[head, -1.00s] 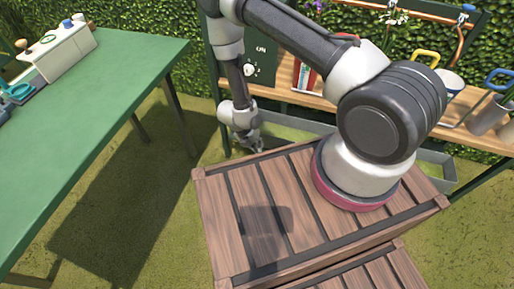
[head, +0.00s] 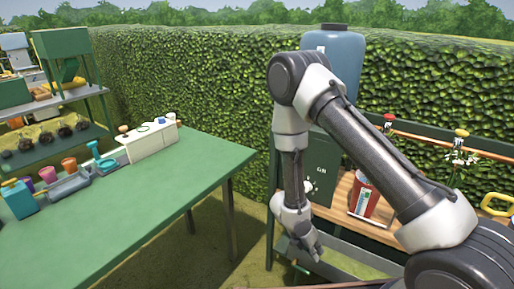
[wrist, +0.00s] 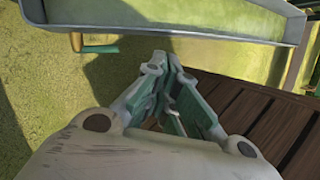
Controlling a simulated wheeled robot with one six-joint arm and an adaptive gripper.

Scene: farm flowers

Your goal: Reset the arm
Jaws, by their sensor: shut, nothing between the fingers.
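My arm bends up and over in the head view, with its last links hanging down. My gripper (head: 311,250) hangs at the lower middle of that view, in front of the green bench with shelves at the right. In the wrist view my gripper (wrist: 168,82) points away from the camera, its fingers close together and empty. Below it are grass and the edge of the dark wooden planks that carry my arm.
A grey trough (wrist: 190,22) lies beyond my gripper, with a green-handled tool (wrist: 98,49) by its edge. A green table (head: 140,205) with pots and a white box (head: 150,142) stands at left. A blue tank (head: 345,60) stands behind.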

